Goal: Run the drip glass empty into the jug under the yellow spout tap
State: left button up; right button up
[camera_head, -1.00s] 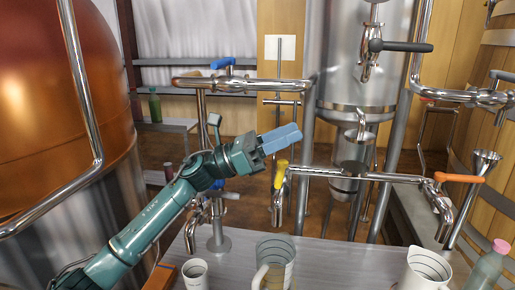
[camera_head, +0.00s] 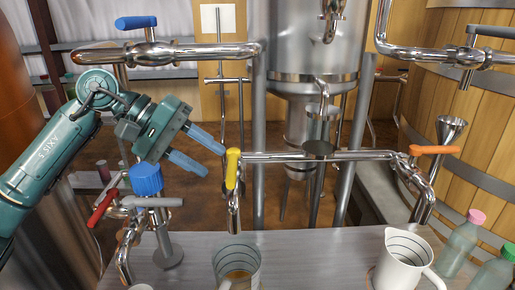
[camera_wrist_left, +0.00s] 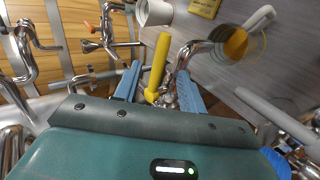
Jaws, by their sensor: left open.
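The yellow tap handle (camera_head: 232,167) stands upright on a chrome pipe, with its spout (camera_head: 234,215) pointing down. The clear jug (camera_head: 238,262) is on the table below this spout; the wrist view shows amber liquid in it (camera_wrist_left: 236,43). My left gripper (camera_head: 213,161) is open and empty, its blue fingers just left of the handle. In the left wrist view the yellow handle (camera_wrist_left: 158,62) shows between the fingertips; I see no grip on it.
Bottles (camera_head: 462,243) are at the right edge. A blue-knobbed tap (camera_head: 146,181) with a red lever (camera_head: 103,208) stands below my left arm. A chrome pipe (camera_head: 190,52) crosses above the gripper.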

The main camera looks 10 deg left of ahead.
aim_at(232, 166)
pick_arm(q)
jog(key=b+x, duration=0.1)
jog(key=x, duration=0.3)
jog(key=shift+w+d+f, duration=0.15)
jog(key=shift+c, duration=0.3)
